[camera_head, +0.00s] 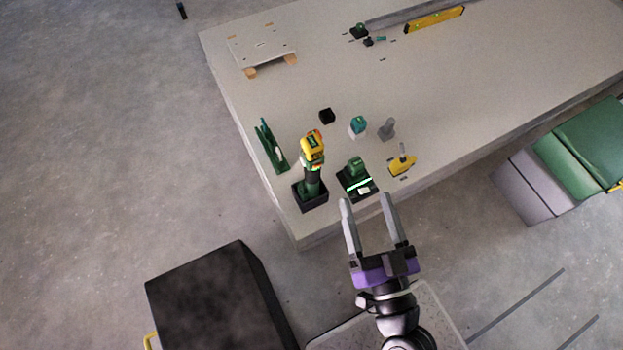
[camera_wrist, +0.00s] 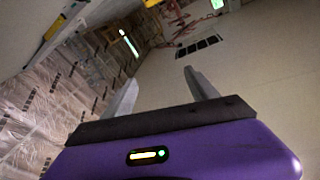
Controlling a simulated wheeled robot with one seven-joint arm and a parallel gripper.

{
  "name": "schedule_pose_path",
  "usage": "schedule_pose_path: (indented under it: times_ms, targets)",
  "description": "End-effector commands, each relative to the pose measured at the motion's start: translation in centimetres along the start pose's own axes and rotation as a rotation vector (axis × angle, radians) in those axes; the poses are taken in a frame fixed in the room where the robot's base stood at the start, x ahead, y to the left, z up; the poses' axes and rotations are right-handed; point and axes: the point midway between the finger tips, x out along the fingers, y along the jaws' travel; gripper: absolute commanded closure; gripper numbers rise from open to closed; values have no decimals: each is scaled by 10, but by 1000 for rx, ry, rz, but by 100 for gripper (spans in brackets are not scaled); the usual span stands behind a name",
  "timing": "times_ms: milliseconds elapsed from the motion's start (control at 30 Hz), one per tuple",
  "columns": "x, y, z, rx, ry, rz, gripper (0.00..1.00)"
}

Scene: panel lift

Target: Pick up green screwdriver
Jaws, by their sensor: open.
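Several tools stand near the table's front left corner in the head view. A green and yellow drill-like tool (camera_head: 312,165) stands upright in a black holder. Just right of it, a small green tool (camera_head: 357,166) sits on a black base with a bright strip. I cannot tell for sure which of these is the green screwdriver. My gripper (camera_head: 366,199) is open and empty, its fingers pointing toward the table edge, below the green tool in the picture.
On the table (camera_head: 470,100) are a green flat tool (camera_head: 271,150), a teal item (camera_head: 358,126), a grey item (camera_head: 387,129), a yellow tool (camera_head: 402,162) and a black block (camera_head: 327,116). A dark box (camera_head: 215,300) stands lower left. The table's middle is clear.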

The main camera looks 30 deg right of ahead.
Motion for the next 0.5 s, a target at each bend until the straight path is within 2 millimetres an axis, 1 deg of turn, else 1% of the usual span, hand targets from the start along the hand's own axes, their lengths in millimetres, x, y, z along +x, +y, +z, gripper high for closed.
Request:
schedule_pose_path:
  times_ms: [33,167,200,267,500]
  targets:
    - [13,1,20,20,18,32,32]
    - [40,5,61,48,28,137,32]
    - [48,6,75,52,23,171,32]
    - [60,6,96,54,9,221,32]
    - [105,2,183,3,-120,414,32]
